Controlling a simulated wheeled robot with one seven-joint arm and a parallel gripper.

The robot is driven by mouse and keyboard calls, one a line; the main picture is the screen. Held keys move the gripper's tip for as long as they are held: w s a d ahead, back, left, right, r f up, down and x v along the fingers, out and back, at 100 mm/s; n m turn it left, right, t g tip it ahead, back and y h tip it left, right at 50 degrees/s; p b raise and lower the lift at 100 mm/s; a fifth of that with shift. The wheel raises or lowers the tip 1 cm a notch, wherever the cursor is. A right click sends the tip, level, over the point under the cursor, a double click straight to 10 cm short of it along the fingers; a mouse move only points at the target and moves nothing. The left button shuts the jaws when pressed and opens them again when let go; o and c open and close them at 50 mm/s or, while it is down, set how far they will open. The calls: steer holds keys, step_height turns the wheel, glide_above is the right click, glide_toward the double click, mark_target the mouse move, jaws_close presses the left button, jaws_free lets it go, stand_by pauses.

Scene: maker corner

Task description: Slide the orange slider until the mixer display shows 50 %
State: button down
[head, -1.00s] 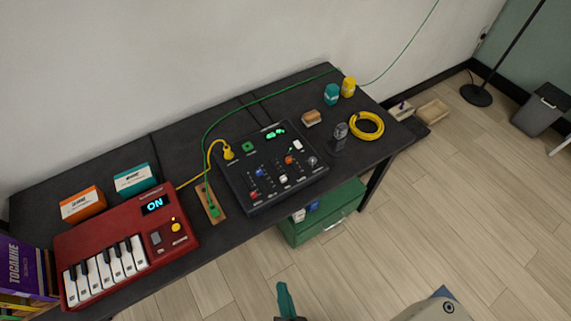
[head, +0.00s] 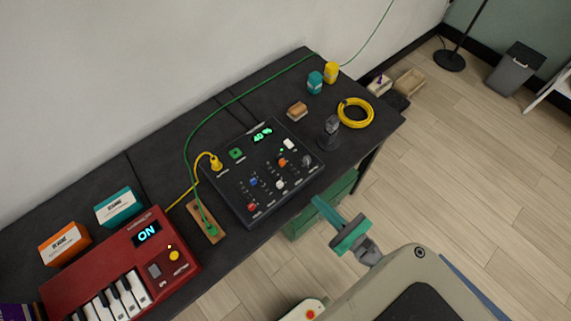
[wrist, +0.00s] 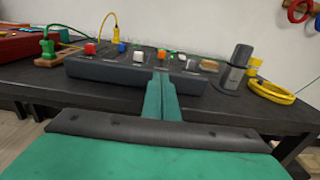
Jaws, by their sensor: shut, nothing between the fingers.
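The black mixer (head: 235,185) lies on the dark table, and its green display (head: 263,134) appears to read 40 %. The orange slider (head: 282,162) is on the right half of the panel, with white, blue and red sliders around it. In the wrist view the mixer's front side (wrist: 115,70) faces me, and the orange slider (wrist: 162,54) shows just above my fingertips. My teal gripper (head: 322,207) is shut and empty, in front of the mixer near the table's front edge. In the wrist view its fingers (wrist: 162,88) are together, pointing at the mixer.
A black microphone-like stand (head: 329,133) and a yellow cable coil (head: 355,113) are right of the mixer. A red keyboard (head: 120,265) stands to the left. A yellow plug (head: 215,163) and green cable run by the mixer's left side. A green drawer unit (head: 325,205) is below the table.

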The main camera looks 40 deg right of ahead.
glide_toward(285, 164)
steer(key=w, duration=0.4)
steer(key=w+a, duration=0.1)
steer(key=w, duration=0.1)
steer(key=shift+w, duration=0.25)
steer(key=shift+d, duration=0.2)
